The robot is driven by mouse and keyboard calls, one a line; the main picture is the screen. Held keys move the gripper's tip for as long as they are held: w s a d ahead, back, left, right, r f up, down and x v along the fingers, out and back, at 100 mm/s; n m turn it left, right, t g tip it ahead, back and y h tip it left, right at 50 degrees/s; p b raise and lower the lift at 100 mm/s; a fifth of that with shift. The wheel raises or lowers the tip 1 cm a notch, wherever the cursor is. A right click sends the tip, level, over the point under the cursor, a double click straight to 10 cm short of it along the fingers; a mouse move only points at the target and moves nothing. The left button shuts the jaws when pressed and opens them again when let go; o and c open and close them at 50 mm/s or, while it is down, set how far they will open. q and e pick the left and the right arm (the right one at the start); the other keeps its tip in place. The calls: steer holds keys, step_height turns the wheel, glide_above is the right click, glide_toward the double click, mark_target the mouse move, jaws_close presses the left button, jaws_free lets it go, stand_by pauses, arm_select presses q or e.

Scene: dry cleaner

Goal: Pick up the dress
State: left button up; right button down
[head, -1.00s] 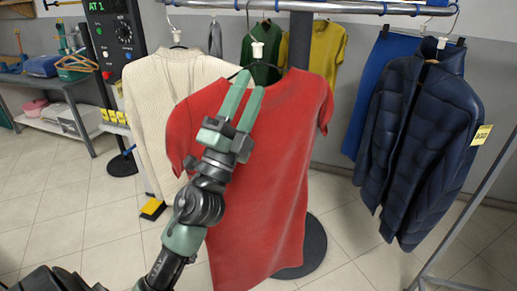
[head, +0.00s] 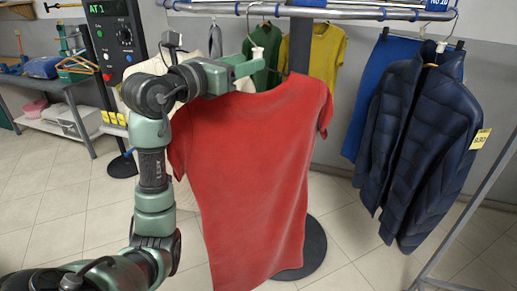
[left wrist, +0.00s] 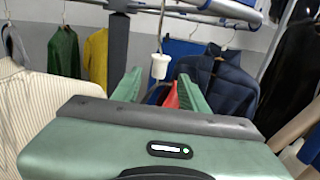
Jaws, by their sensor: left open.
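The red dress (head: 250,170) hangs from the rail on a dark hanger with a metal hook and a white neck piece (head: 258,53). My left gripper (head: 254,66) is at the top of the dress, beside the hanger's neck, and its forearm covers the dress's upper left. In the left wrist view my open fingers (left wrist: 160,92) stand on either side of the line to the hanger, with the white neck piece (left wrist: 160,66) above and between them. A small red patch of the dress (left wrist: 172,97) shows between the fingers; the rest is hidden by the gripper body. My right gripper is out of view.
A dark blue puffer jacket (head: 420,150) hangs at the right by a blue garment (head: 365,100). Green and yellow tops (head: 327,50) hang behind. The metal rail (head: 320,11) runs above.

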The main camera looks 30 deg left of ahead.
mark_target(255, 56)
arm_select(q)
steer(key=w+p, duration=0.1)
steer(key=w, duration=0.1)
steer(key=w+p, duration=0.1)
steer(key=shift+w+d+r, duration=0.15)
steer(key=shift+w+r, duration=0.25)
steer(key=shift+w+d+f, duration=0.15)
steer(key=shift+w, duration=0.5)
steer(key=shift+s, duration=0.1)
jaws_close()
stand_by(0.4)
